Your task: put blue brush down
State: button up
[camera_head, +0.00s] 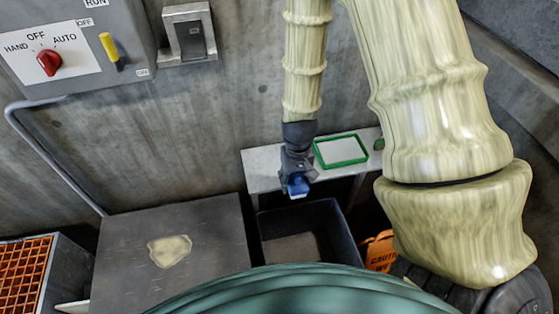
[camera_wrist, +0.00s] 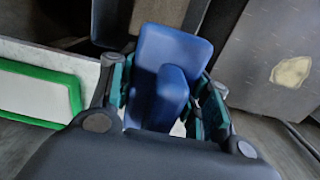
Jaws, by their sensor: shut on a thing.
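My gripper (camera_head: 297,172) is shut on the blue brush (camera_head: 298,185), which hangs below the fingers in the head view. In the wrist view the blue brush (camera_wrist: 170,70) sits between the two teal-padded fingers of my gripper (camera_wrist: 168,100). A pale shelf (camera_head: 262,170) lies behind and below the gripper, with a green-rimmed tray (camera_head: 341,162) on its right part. In the wrist view the green-rimmed tray (camera_wrist: 38,92) is left of the gripper. Whether the brush touches the shelf, I cannot tell.
A dark open bin (camera_head: 272,232) stands below the shelf's front edge. A metal plate (camera_head: 205,235) with a pale stain (camera_head: 170,251) lies to the left. An orange caution sign (camera_head: 380,250) is at the right. A grey control box (camera_head: 90,75) is on the wall.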

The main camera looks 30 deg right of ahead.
jog(key=p, duration=0.2)
send_over(280, 166)
jog(key=shift+w+f, duration=0.1)
jog(key=shift+f, duration=0.5)
jog(key=shift+f+p, duration=0.35)
jog(key=shift+f, duration=1.4)
jog(key=shift+f, duration=0.25)
jog(key=o, duration=1.2)
jog(key=shift+o, duration=0.2)
jog(key=shift+f, duration=0.15)
notch_tip(280, 166, up, 13)
jog(key=b, duration=0.1)
jog(key=shift+b, duration=0.35)
jog(key=shift+f, duration=0.1)
